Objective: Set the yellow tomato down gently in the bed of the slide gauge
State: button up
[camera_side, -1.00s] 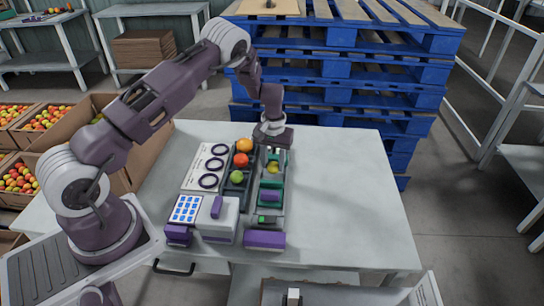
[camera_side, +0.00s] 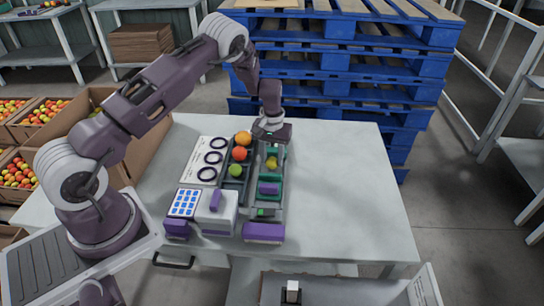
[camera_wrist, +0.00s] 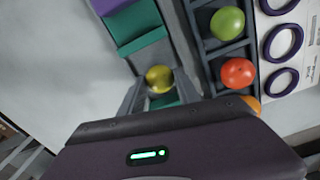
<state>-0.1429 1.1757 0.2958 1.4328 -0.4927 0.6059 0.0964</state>
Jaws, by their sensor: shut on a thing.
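The yellow tomato (camera_wrist: 159,78) is between the fingertips of my gripper (camera_wrist: 160,92) in the wrist view, and my gripper is shut on it. In the side view the yellow tomato (camera_side: 271,163) sits below my gripper (camera_side: 271,156), over the green bed of the slide gauge (camera_side: 263,200). The slide gauge also shows in the wrist view, with its green bed (camera_wrist: 142,42) and purple slider (camera_wrist: 130,20). I cannot tell whether the tomato touches the bed.
A dark tray (camera_side: 222,184) beside the gauge on the left holds an orange tomato (camera_side: 243,138), a red tomato (camera_side: 240,153) and a green tomato (camera_side: 235,170). A white board with dark rings (camera_side: 204,158) and a keypad device (camera_side: 186,203) stand farther left. The table's right side is clear.

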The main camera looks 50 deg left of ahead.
jog(key=shift+f, duration=0.25)
jog(key=o, duration=1)
jog(key=shift+c, duration=0.2)
jog(key=c, duration=0.3)
jog(key=shift+r, duration=3.45)
